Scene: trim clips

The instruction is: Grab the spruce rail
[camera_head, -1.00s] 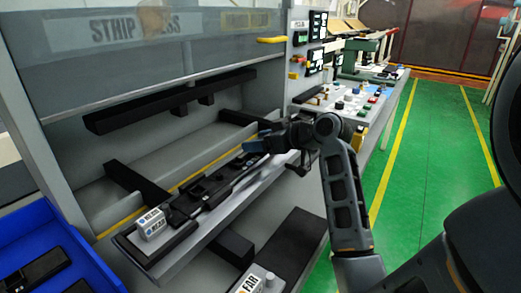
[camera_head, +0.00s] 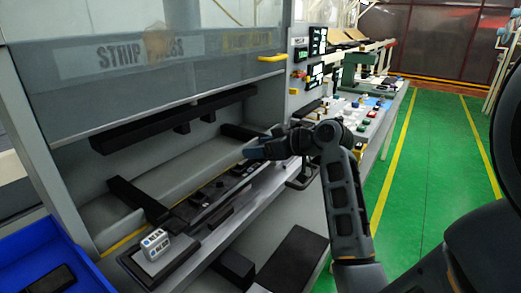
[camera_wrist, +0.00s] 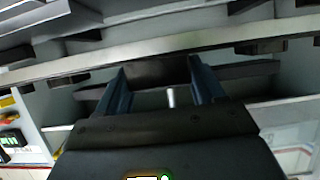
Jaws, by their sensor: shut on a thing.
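My gripper (camera_head: 258,150) is over the front bed of the strip press. In the wrist view its two blue-grey fingers (camera_wrist: 160,85) stand apart with a dark block (camera_wrist: 158,71) between them. I take this to be part of the spruce rail, a long dark bar (camera_head: 208,203) that runs from below the gripper towards the near left in the head view. Its gripped part is hidden by the gripper in the head view. I cannot tell whether the rail is clear of the bed.
A white labelled box (camera_head: 155,243) sits at the bed's near left end. A blue bin (camera_head: 25,245) stands at the lower left. A black press bar (camera_head: 170,120) hangs above the bed. A table with coloured parts (camera_head: 365,115) stands behind my arm. The green floor at right is clear.

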